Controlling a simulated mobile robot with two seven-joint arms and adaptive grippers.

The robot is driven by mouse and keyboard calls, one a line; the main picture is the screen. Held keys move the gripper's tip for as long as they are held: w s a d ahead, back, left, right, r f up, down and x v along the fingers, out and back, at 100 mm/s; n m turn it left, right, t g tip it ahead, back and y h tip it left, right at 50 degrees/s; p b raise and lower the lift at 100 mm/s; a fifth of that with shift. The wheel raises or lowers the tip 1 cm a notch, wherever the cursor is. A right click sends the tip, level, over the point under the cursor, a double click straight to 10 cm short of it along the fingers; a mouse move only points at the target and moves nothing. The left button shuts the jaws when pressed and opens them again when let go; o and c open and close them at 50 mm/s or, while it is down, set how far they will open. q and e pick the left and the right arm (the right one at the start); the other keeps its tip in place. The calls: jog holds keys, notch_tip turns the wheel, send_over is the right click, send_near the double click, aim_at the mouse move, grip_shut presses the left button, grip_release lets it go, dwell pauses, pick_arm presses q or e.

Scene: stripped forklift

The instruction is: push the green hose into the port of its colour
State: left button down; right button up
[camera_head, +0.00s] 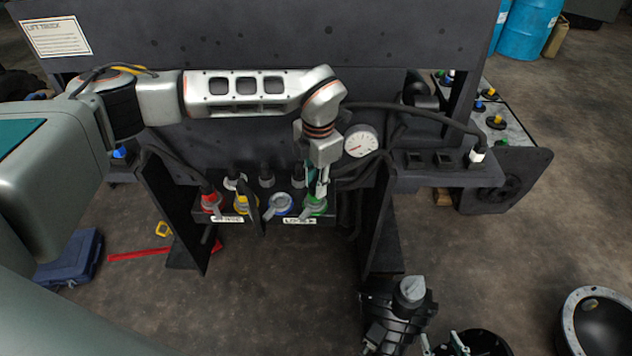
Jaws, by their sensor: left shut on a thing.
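The row of coloured ports sits low in the dark frame. The green port (315,207) is at its right end, beside the blue port (281,205). My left gripper (319,188) points down right above the green port and is shut on the green hose, whose end is mostly hidden by the fingers. I cannot tell whether the hose end is inside the port or just above it. My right gripper (442,345) is at the bottom edge, partly cut off, with its fingers apart and nothing visible between them.
A dark hose with a red end (209,199) stands at the red port, with a yellow port (245,204) beside it. A white-ended hose (477,155) rests on the right ledge. A gauge (360,141) is close to my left wrist. Dark side plates flank the ports.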

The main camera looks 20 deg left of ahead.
pick_arm(q)
jog(key=shift+f, duration=0.2)
jog(key=c, duration=1.7)
grip_release()
jog(key=shift+r, duration=0.1)
